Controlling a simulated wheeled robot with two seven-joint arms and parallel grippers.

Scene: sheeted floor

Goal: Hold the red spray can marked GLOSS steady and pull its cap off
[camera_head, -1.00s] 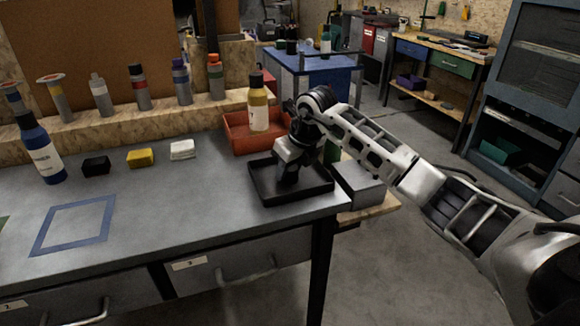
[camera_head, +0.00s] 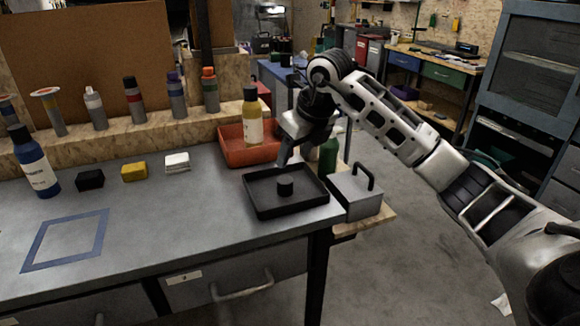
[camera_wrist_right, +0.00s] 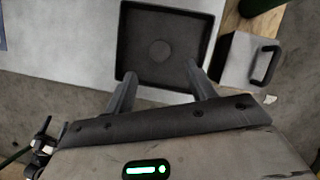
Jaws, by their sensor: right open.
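I see no can that is plainly red or marked GLOSS. A small black round cap (camera_head: 285,187) stands in the black square tray (camera_head: 262,210) at the bench's right end. It also shows as a dark disc in the right wrist view (camera_wrist_right: 159,50), inside the tray (camera_wrist_right: 128,45). My right gripper (camera_head: 287,154) is open and empty, above the tray's back edge and apart from the cap. Its two spread fingers show in the right wrist view (camera_wrist_right: 161,72). My left gripper is not in view.
A yellow bottle (camera_head: 252,125) stands in a red bin (camera_head: 232,150). A grey box with a handle (camera_head: 355,198) and a green bottle (camera_head: 329,157) flank the tray. Several grey cans line the back ledge. A blue tape square (camera_head: 64,265) is empty; a blue bottle (camera_head: 35,165) stands left.

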